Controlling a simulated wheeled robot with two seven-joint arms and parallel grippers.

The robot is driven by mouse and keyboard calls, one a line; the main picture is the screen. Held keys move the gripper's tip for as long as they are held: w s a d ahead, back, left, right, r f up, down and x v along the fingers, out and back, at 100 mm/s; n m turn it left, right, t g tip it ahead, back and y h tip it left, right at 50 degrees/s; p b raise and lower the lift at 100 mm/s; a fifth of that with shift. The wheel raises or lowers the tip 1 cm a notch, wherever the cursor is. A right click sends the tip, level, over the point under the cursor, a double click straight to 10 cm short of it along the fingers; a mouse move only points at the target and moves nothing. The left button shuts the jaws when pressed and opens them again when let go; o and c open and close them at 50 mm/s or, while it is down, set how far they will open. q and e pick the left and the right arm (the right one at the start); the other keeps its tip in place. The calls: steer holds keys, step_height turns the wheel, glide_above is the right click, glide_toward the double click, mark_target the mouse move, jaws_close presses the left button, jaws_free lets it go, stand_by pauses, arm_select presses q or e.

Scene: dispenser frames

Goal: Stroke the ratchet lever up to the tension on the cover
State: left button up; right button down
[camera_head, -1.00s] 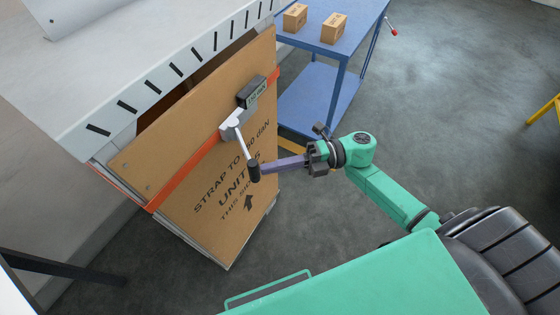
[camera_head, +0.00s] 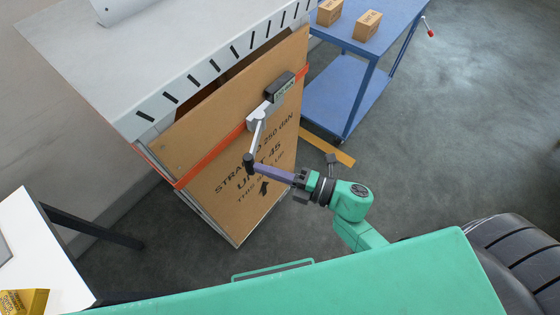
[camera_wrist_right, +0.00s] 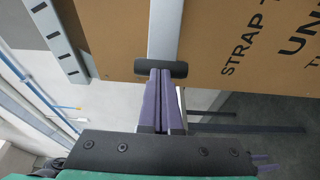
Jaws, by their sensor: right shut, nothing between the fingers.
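The brown cover (camera_head: 215,115) stands upright, with an orange strap (camera_head: 205,160) across it. The grey ratchet is fixed on the strap, with a dark display box (camera_head: 279,87) whose reading is too small to tell. The ratchet lever (camera_head: 259,130) hangs down and ends in a black crosswise grip (camera_head: 249,164). My right gripper (camera_head: 258,169) is shut and empty, its purple fingertips at the grip. In the right wrist view the closed fingers (camera_wrist_right: 161,82) meet the underside of the black grip (camera_wrist_right: 161,69), apparently touching it. My left gripper is out of view.
A grey slotted top (camera_head: 160,60) overhangs the cover. A blue trolley (camera_head: 372,50) with two small boxes stands behind to the right. A white table (camera_head: 35,240) with a yellow box (camera_head: 22,302) is at lower left. Open floor lies right (camera_head: 470,130).

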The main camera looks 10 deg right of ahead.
mark_target(249, 170)
steer(key=a+m+t+h, duration=0.2)
steer(key=shift+w+a+t, duration=0.3)
steer(key=shift+a+t, duration=0.05)
steer(key=shift+t, duration=0.05)
steer(key=shift+w+a, duration=0.25)
steer(key=shift+a, duration=0.45)
